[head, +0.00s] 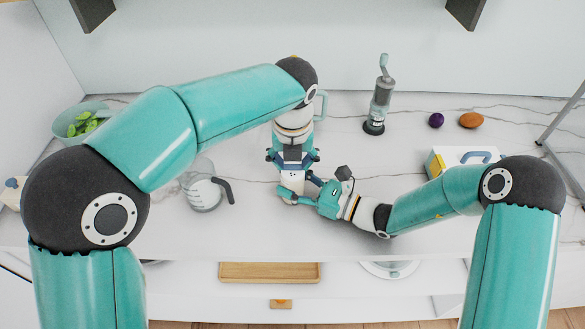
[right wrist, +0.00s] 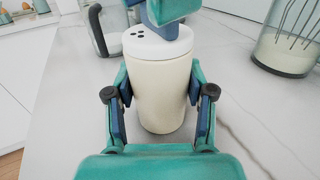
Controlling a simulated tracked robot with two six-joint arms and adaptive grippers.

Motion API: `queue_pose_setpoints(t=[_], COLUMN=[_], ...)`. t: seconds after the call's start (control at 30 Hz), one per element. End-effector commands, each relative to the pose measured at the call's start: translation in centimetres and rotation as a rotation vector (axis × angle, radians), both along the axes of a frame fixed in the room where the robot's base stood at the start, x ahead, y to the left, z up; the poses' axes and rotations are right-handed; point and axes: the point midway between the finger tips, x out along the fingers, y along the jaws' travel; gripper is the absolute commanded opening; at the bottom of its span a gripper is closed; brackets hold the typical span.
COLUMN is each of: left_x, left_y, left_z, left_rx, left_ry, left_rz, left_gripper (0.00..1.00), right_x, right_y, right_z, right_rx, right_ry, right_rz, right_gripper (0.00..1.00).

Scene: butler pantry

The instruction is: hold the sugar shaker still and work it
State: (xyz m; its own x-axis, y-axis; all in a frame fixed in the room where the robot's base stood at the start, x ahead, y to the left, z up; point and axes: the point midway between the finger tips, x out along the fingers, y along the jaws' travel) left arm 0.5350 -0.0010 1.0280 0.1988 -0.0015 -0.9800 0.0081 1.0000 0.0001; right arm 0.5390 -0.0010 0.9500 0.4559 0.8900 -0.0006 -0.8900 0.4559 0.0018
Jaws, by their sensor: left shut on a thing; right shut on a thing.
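The sugar shaker (right wrist: 160,90) stands upright on the pale counter, with a cream body and a white lid (right wrist: 150,42) with dark holes. In the head view a small part of the shaker (head: 292,182) shows between my grippers. My right gripper (right wrist: 160,108) is shut around the shaker's body from the side, one finger on each side. It also shows in the head view (head: 300,192). My left gripper (head: 293,160) comes down from above and is shut on the lid. Its fingers, seen at the top of the right wrist view (right wrist: 165,15), hide part of the lid.
A glass jug (head: 203,192) with a dark handle stands left of the shaker. A grinder (head: 379,100), a purple item (head: 436,120) and a brown item (head: 471,120) are behind to the right. A white box (head: 465,154) is partly behind my right arm. Front counter is clear.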

Motion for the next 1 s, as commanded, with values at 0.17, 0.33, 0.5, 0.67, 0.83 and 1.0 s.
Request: queue_pose_setpoints(t=[0.17,0.33,0.5,0.67,0.83,1.0], left_x=[0.0,0.1,0.0,0.0,0.0,0.0], left_y=[0.0,0.0,0.0,-0.1,0.0,0.0], left_z=[0.3,1.7,3.2,4.5,5.7,6.0], left_rx=[0.002,0.001,0.0,-0.001,-0.001,0.0], left_ry=[0.003,0.0,0.0,-0.001,-0.001,0.001], left_rz=[-0.001,0.0,0.001,-0.001,0.0,0.0], left_gripper=[0.44,0.33,0.33,0.33,0.33,0.33], right_x=[0.0,0.0,0.0,0.0,0.0,0.0], right_y=[0.1,0.0,0.0,0.0,0.0,0.0], right_z=[0.1,0.1,0.1,0.1,0.1,0.1], right_rx=[0.004,0.003,0.002,0.001,0.001,0.001], right_ry=[-0.004,-0.004,-0.003,-0.002,-0.002,-0.002], right_rz=[0.003,0.002,0.001,0.0,0.0,0.0], right_gripper=[0.0,0.0,0.0,0.0,0.0,0.0])
